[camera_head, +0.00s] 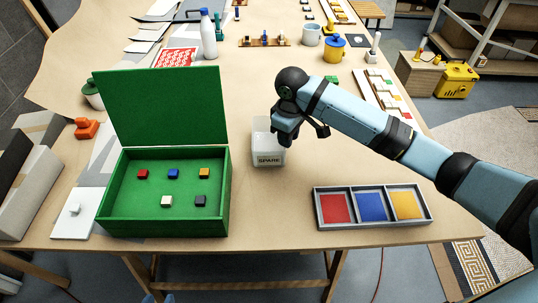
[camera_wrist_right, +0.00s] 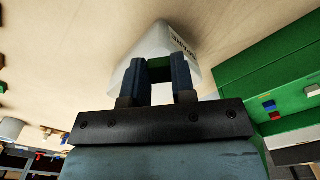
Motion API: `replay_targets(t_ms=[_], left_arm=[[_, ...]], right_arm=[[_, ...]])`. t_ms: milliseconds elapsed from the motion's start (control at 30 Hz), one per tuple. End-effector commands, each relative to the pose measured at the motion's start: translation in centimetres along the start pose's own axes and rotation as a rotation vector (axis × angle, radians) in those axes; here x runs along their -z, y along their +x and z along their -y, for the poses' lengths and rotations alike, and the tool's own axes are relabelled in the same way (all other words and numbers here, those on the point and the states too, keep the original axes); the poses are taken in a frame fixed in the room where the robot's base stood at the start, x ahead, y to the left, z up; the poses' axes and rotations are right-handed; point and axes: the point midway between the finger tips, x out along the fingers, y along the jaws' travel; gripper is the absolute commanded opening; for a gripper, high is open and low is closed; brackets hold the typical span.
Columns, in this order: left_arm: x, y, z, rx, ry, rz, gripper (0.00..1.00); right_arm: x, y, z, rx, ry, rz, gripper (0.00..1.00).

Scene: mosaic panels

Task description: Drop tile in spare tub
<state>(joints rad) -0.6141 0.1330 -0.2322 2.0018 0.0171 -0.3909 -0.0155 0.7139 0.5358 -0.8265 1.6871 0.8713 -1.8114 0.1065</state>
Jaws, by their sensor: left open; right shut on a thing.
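The spare tub (camera_head: 262,152) is a small pale translucent container labelled SPARE, on the table right of the green box. My right gripper (camera_head: 284,137) is over the tub's right side in the head view and partly covers it. In the right wrist view, the fingers of my right gripper (camera_wrist_right: 159,70) are shut on a small green tile (camera_wrist_right: 159,62). The tub (camera_wrist_right: 148,42) lies just beyond the fingertips there. The tile is hidden in the head view. My left gripper is not in view.
An open green box (camera_head: 150,205) with several coloured tiles inside stands at the left. A grey tray (camera_head: 374,225) with red, blue and yellow compartments lies at the front right.

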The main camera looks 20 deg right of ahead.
Motion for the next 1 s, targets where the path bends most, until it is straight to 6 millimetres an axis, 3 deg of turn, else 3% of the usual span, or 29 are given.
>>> replay_targets(t_ms=[33, 200, 333, 467, 567, 1000], left_arm=[[-1.4, 1.0, 0.0, -0.001, -0.001, 0.0, 0.43], [-3.3, 2.2, 0.0, -0.003, -0.006, 0.008, 0.43], [-4.0, 2.7, 0.1, -0.004, -0.008, 0.014, 0.43], [-4.2, 2.8, 0.0, -0.005, -0.009, 0.012, 0.43], [-4.1, 2.8, 0.0, -0.005, -0.009, 0.011, 0.43], [-4.1, 2.9, 0.0, -0.005, -0.011, 0.009, 0.43]], right_arm=[[1.8, -0.8, -0.9, -0.006, -0.089, -0.007, 0.02], [5.7, -5.6, -2.7, -0.006, -0.384, -0.006, 0.02], [7.2, -8.3, -3.3, -0.005, -0.531, -0.005, 0.02], [7.8, -9.4, -3.5, -0.003, -0.6, -0.003, 0.02], [7.8, -8.3, -3.6, -0.001, -0.614, -0.001, 0.02], [7.8, 2.9, -3.5, -0.002, -0.612, -0.001, 0.02]])
